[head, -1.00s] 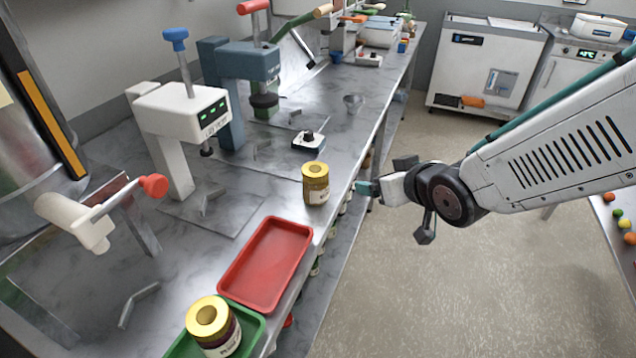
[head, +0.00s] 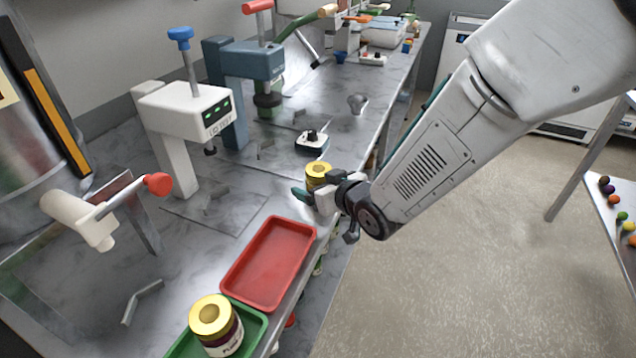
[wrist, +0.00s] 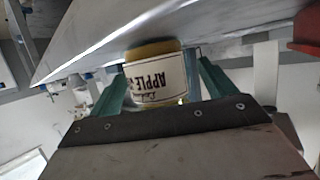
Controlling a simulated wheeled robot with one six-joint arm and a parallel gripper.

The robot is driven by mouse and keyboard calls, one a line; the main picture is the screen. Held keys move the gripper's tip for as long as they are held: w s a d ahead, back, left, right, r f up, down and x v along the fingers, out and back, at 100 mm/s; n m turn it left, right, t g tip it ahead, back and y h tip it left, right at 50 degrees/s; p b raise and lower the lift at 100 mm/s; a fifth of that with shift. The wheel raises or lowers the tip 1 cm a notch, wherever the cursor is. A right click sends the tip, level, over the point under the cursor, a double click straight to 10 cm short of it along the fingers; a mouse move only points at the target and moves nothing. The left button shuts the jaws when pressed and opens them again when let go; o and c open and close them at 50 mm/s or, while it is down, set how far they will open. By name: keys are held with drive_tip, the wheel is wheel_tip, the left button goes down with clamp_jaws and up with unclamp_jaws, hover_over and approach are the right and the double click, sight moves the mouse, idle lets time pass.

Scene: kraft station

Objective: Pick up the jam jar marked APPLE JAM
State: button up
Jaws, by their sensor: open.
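The jam jar with a gold lid (head: 318,170) stands on the steel bench, mostly hidden behind my gripper in the head view. In the wrist view its white label (wrist: 155,80) reads APPLE, upside down in the picture. My gripper (head: 312,200) is open, with its green fingers (wrist: 160,88) on either side of the jar. I cannot tell whether either finger touches it. A second jar (head: 215,322) with a gold lid and dark contents stands in the green tray (head: 258,335); its label starts with "PL".
An empty red tray (head: 268,262) lies between the green tray and my gripper. A small black-and-white device (head: 312,142) sits behind the jar. A white press (head: 185,112) and a blue press (head: 245,65) stand along the wall side. Open floor lies right of the bench.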

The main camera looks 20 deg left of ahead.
drive_tip(key=c, duration=1.3)
drive_tip(key=shift+r, duration=0.1)
